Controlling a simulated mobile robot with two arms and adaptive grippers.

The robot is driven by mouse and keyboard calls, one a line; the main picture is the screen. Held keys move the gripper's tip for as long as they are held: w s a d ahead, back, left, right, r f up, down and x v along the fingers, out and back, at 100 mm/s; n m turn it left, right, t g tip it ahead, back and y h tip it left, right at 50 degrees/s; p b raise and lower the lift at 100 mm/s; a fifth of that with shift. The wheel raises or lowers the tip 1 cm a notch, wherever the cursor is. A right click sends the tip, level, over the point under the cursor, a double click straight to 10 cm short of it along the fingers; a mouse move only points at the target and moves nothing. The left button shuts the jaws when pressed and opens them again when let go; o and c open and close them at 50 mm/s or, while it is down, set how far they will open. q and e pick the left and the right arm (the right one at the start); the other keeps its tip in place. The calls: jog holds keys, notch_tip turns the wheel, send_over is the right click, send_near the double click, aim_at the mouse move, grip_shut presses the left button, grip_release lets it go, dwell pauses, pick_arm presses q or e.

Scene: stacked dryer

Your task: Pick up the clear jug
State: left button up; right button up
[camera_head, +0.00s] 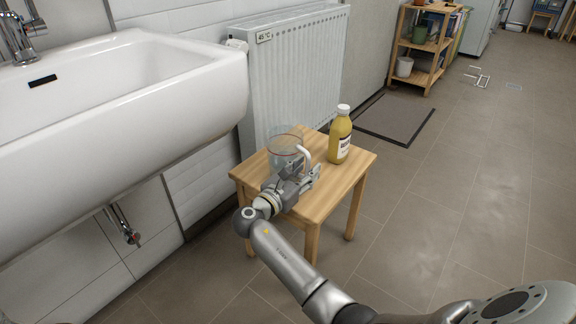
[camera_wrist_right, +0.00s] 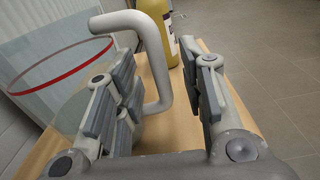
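The clear jug (camera_head: 284,150) stands upright on a small wooden table (camera_head: 321,205), with a red line around its upper part and a white handle (camera_head: 305,156) on its right. My right gripper (camera_head: 301,178) is at the handle side of the jug. In the right wrist view the gripper (camera_wrist_right: 165,100) is open. The handle (camera_wrist_right: 160,60) shows between its two fingers, nearer the left finger. Whether a finger touches the handle I cannot tell. The jug's clear wall (camera_wrist_right: 50,50) is at the left. My left gripper is not in view.
A yellow bottle with a white cap (camera_head: 340,138) stands on the table right of the jug. A white radiator (camera_head: 296,75) is behind the table, and a white sink (camera_head: 120,95) is at the left. Open floor (camera_head: 450,200) lies to the right.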

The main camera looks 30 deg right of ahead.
jog(key=shift+w+d, duration=0.25)
jog(key=shift+d, duration=0.3)
grip_shut()
jog(key=shift+r, duration=0.15)
